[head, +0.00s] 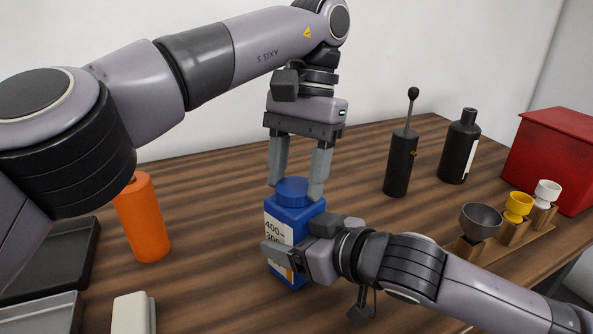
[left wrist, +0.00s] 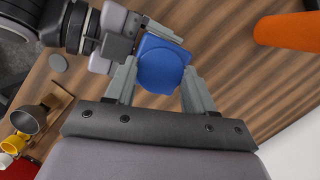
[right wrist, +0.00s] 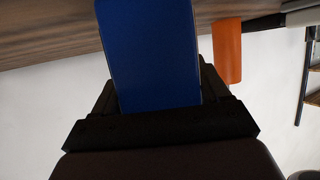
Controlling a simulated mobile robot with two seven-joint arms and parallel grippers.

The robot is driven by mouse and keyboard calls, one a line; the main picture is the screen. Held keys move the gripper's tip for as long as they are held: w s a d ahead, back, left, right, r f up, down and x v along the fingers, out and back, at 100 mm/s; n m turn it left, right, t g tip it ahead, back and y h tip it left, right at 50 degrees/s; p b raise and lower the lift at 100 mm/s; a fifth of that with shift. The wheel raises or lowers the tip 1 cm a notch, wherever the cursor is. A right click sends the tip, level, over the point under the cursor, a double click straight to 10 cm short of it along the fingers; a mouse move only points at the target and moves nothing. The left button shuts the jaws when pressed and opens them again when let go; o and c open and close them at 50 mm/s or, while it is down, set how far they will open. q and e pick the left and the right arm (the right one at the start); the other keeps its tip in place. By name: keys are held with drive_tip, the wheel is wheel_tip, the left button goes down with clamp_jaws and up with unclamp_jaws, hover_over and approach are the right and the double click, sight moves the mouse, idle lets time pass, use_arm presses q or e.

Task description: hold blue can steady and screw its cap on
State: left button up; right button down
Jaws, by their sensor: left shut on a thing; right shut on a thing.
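The blue can (head: 291,216), with a white printed label, stands upright on the wooden table in the head view. Its blue cap (head: 292,188) sits on top; whether it is fully seated cannot be told. My left gripper (head: 295,188) points down from above with its fingers on either side of the cap, shut on it. In the left wrist view the cap (left wrist: 162,62) lies between the fingers. My right gripper (head: 283,256) comes in low from the right, shut on the can body. The can (right wrist: 150,55) fills the space between its fingers in the right wrist view.
An orange cylinder (head: 144,218) stands left of the can, near dark trays (head: 48,262) and a white block (head: 134,313). Behind right are a black pump-like cylinder (head: 400,163), a black bottle (head: 459,147), small cups on a wooden rack (head: 512,238) and a red box (head: 553,155).

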use_arm(q)
drive_tip(key=o, duration=1)
drive_tip(key=shift+c, duration=0.2)
